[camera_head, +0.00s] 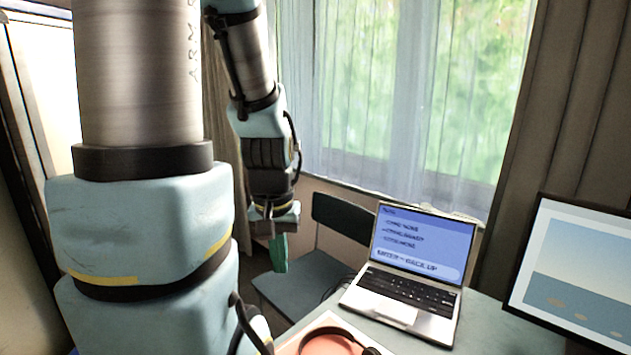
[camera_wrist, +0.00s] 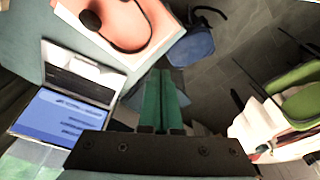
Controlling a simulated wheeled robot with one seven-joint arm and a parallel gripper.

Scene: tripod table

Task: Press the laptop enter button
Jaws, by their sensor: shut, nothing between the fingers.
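An open silver laptop (camera_head: 447,325) stands on the table in the head view, its screen lit blue with lines of white and dark text. Its black keyboard (camera_head: 408,291) faces up; the enter key is too small to make out. The laptop also shows at the left of the wrist view (camera_wrist: 66,108). My gripper (camera_head: 279,254) has green fingers, shut and empty. It hangs pointing down to the left of the laptop, apart from it, in front of the chair. In the wrist view the shut fingers (camera_wrist: 161,100) point away from the camera, beside the laptop.
A chair (camera_head: 345,217) stands behind the table's left side. Headphones (camera_head: 335,332) lie on an orange pad at the front edge, and a framed screen (camera_head: 575,270) stands right of the laptop. Bare tabletop (camera_head: 490,325) shows between laptop and screen.

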